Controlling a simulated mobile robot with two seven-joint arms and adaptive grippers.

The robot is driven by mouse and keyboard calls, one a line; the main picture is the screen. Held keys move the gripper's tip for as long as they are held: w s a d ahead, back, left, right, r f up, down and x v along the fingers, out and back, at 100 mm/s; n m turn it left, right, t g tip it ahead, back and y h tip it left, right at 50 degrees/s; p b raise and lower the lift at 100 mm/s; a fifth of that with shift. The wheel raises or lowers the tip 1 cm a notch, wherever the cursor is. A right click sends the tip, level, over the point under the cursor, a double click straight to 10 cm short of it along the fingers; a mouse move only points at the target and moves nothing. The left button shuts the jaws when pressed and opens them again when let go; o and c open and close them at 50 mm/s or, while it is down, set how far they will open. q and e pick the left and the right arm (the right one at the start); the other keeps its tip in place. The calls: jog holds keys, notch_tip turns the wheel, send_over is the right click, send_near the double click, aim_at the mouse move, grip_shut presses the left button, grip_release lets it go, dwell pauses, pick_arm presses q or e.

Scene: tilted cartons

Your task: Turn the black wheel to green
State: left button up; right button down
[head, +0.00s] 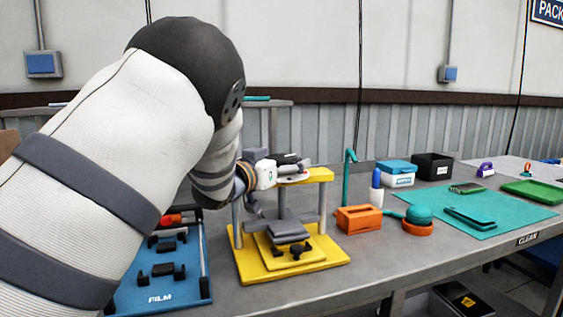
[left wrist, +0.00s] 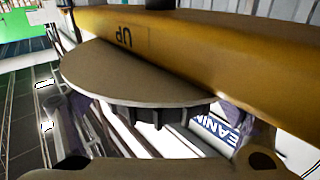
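A yellow press frame (head: 315,175) stands on the bench on a yellow base plate, with a grey block under its top beam. My left gripper (head: 289,164) is at the left part of that beam, and my forearm covers some of the frame. A small black lobed knob (head: 301,248) sits low on the base. In the left wrist view, a flat grey-brown disc (left wrist: 125,75) with a ridged underside lies close against a yellow beam (left wrist: 215,55) marked "UP". I cannot tell which part is the black wheel, and no green mark shows on it. My right gripper is not in view.
A blue fixture (head: 160,291) marked "FILM" stands left of the press. Right of it are an orange box (head: 358,220), a blue-capped bottle (head: 376,187) and a teal dome (head: 418,214). A teal mat (head: 482,213) lies further right. The front bench edge is clear.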

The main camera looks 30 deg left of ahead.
pick_arm(q)
jog(key=s, duration=1.2)
jog(key=shift+f, duration=0.1)
